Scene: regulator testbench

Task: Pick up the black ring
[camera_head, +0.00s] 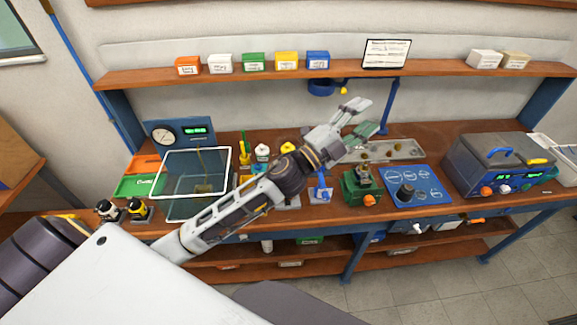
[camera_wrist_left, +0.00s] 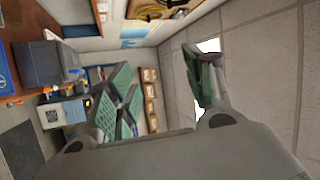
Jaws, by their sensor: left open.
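I cannot make out a black ring for certain. A small dark round part (camera_head: 404,192) stands on the blue mat (camera_head: 431,193), which has white outlines; I cannot tell whether it is the ring. A grey tray (camera_head: 409,146) behind the mat holds several small parts, too small to identify. My left gripper (camera_head: 362,118) is open and empty, raised above the bench near the tray's left end. Its spread green-padded fingers also show in the left wrist view (camera_wrist_left: 160,90), with nothing between them. My right gripper is not in view.
A green fixture (camera_head: 361,188) with an orange knob stands left of the mat. A dark blue test unit (camera_head: 500,165) stands to the right. A clear tank (camera_head: 190,182) and yellow-black fittings (camera_head: 138,209) are at left. A shelf (camera_head: 350,72) runs above the bench.

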